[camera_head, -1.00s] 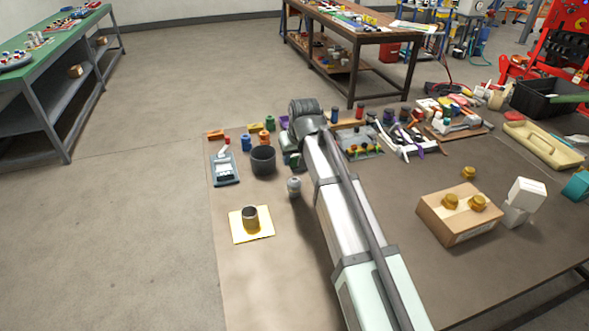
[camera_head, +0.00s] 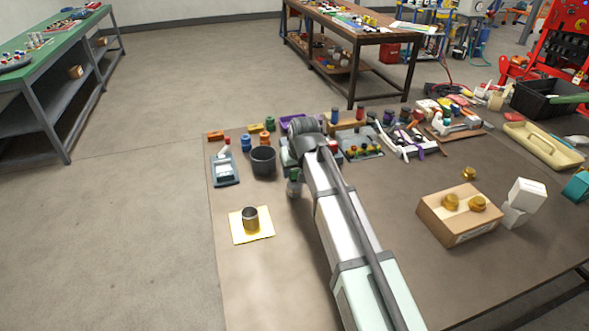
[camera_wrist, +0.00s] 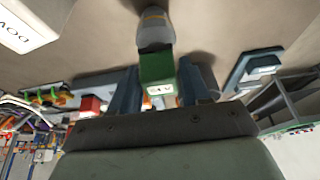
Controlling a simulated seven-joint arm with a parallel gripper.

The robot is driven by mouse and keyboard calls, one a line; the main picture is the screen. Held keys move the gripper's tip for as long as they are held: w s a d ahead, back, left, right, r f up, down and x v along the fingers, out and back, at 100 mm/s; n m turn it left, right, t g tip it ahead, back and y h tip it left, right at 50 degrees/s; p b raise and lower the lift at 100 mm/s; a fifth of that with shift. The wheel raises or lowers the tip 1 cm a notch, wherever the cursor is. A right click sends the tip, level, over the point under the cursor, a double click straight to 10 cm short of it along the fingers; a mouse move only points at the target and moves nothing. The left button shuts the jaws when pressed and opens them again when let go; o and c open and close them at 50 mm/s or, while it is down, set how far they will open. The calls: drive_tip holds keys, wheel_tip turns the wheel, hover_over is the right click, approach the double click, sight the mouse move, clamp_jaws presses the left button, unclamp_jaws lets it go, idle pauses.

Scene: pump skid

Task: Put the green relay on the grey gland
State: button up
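The green relay (camera_wrist: 157,76), a small block with a white label, lies between the two blue-grey fingers of my gripper (camera_wrist: 159,84) in the wrist view. The fingers look closed on its sides. The grey gland (camera_wrist: 154,30) is directly beyond the relay, and their ends appear to meet. In the head view the gland (camera_head: 293,189) stands upright on the table, with the green relay (camera_head: 294,174) just above it. My arm hides most of the gripper there, and I cannot tell whether the relay's full weight is on the gland.
A black cup (camera_head: 263,160) and a blue meter (camera_head: 224,169) are to the left. A metal cylinder (camera_head: 250,218) stands on a yellow square at the front left. Several parts crowd the table behind.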

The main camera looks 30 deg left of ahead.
drive_tip(key=o, duration=0.3)
drive_tip(key=v, duration=1.2)
drive_tip(key=shift+a+r, duration=0.1)
drive_tip(key=shift+r, duration=0.15)
drive_tip(key=shift+w, duration=0.1)
